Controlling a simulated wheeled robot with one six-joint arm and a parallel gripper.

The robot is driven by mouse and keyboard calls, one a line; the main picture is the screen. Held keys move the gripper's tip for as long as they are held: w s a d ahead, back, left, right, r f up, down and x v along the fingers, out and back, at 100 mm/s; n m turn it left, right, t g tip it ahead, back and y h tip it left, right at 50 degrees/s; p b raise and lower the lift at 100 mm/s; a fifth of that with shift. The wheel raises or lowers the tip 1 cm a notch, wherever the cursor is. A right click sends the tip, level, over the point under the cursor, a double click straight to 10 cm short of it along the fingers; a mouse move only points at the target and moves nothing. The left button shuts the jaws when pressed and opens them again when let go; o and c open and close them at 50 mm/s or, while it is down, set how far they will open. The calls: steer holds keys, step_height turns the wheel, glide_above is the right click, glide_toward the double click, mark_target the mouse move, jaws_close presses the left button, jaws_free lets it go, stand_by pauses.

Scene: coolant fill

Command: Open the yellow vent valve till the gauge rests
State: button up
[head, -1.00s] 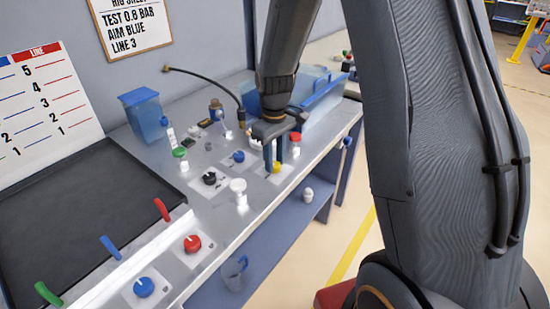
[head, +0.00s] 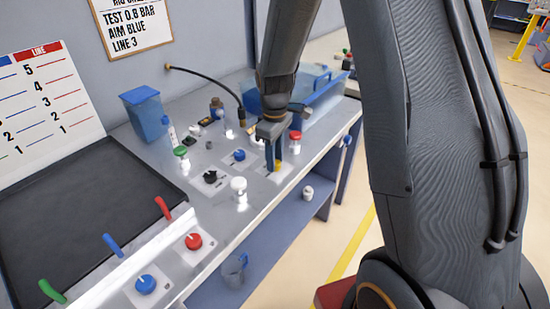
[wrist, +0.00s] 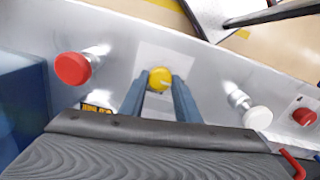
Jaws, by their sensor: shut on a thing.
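The yellow vent valve (head: 278,166) is a small round knob on a pale plate near the front edge of the grey bench. My gripper (head: 275,164) points down over it with its two blue fingers on either side of the knob, shut on it. In the wrist view the yellow knob (wrist: 160,79) sits between the fingertips of my gripper (wrist: 159,84). The fingers partly hide the valve in the head view. I cannot make out a gauge or its reading in either view.
A red-capped fitting (head: 295,137) and a white-capped fitting (head: 239,187) stand close on either side of the valve. Blue (head: 239,155) and black (head: 210,177) knobs lie behind. A blue-rimmed clear tank (head: 315,95) stands at the back right.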

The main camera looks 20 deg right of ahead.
steer(key=o, duration=1)
steer(key=shift+o, duration=0.2)
steer(key=shift+r, duration=0.1)
steer(key=shift+r+b, duration=1)
steer(key=shift+r, duration=2.85)
steer(key=s+f+m+t, duration=0.1)
steer(key=s+m, duration=0.8)
steer(key=s, duration=0.8)
steer(key=shift+s+d+f, duration=0.15)
steer(key=shift+s+f, duration=0.1)
steer(key=shift+s, duration=0.1)
